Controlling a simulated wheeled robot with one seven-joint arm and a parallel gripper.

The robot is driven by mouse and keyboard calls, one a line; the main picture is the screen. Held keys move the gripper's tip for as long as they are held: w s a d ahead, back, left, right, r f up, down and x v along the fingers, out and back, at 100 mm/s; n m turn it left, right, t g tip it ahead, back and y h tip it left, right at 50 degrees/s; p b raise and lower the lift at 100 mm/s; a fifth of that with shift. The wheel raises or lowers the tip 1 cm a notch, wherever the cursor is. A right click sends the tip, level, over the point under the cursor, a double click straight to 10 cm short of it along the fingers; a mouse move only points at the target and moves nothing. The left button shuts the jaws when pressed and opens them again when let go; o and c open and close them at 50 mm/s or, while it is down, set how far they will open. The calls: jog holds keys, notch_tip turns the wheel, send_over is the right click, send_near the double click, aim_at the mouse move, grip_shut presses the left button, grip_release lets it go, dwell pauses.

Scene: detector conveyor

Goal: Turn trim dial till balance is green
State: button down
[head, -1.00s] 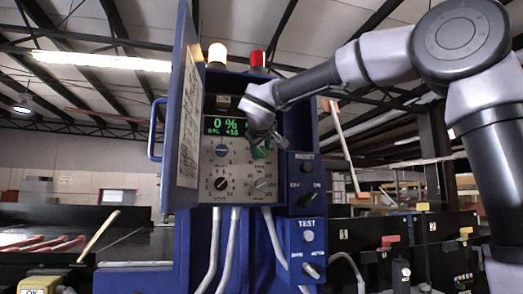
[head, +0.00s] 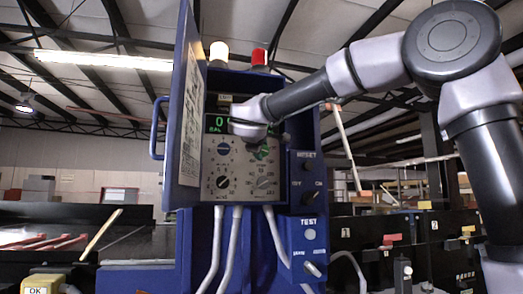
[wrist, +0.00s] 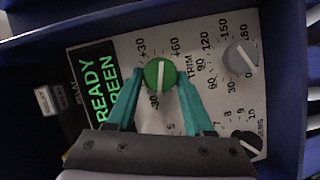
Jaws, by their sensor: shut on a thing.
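The trim dial (wrist: 160,74) is a green knob with a white pointer line. It sits below the display on the grey panel and also shows as a green patch in the head view (head: 262,153). My gripper (wrist: 161,79) has its teal fingers shut on the dial, one on each side. The display (wrist: 101,92) shows green letters in the wrist view, partly cut off, ending in "READY" and "REEN". In the head view my wrist covers most of the display (head: 215,124), so the balance number is hidden.
The blue cabinet's open door (head: 186,110) stands at the left. A side box with RESET and TEST controls (head: 309,235) is at the right. White and red lamps (head: 258,57) are on top.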

dwell(0.4)
jog(key=shift+c, duration=1.6)
grip_release()
jog(key=shift+s, duration=0.1)
jog(key=s+a+r, duration=0.1)
jog(key=s, duration=0.9)
jog(key=shift+s, duration=0.25)
